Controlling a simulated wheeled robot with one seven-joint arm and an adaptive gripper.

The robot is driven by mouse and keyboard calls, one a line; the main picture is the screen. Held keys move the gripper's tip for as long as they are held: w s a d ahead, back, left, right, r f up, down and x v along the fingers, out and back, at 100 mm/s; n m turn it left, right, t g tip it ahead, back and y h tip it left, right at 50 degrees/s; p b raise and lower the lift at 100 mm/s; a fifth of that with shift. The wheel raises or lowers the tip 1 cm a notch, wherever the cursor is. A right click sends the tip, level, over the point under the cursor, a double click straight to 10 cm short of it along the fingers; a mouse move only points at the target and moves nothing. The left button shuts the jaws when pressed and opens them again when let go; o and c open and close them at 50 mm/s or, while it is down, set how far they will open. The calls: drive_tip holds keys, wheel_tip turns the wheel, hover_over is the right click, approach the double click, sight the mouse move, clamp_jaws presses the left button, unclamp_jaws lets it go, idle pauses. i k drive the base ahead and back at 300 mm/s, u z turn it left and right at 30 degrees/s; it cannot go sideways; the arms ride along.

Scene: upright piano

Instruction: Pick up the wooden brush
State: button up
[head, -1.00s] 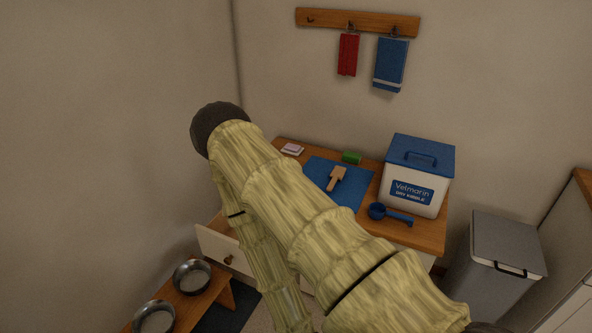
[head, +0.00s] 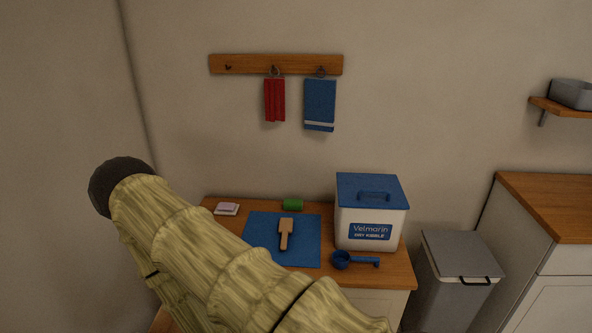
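The wooden brush (head: 285,233) lies on a blue mat (head: 255,227) on top of a wooden cabinet, its handle toward the front. My arm, in a pale ribbed cover, crosses the lower left of the head view and hides the left front of the cabinet. My gripper does not show in the view, so its fingers cannot be seen. Nothing touches the brush except the mat.
A white kibble bin (head: 368,212) with a blue lid and a blue scoop (head: 354,260) stand right of the mat. A green roll (head: 292,205) and a soap dish (head: 227,209) lie behind it. A grey trash bin (head: 459,275) stands right of the cabinet.

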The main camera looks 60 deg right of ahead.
sight(286, 226)
drive_tip(key=z, duration=0.65)
drive_tip(key=i, duration=0.6)
drive_tip(key=z, duration=0.75)
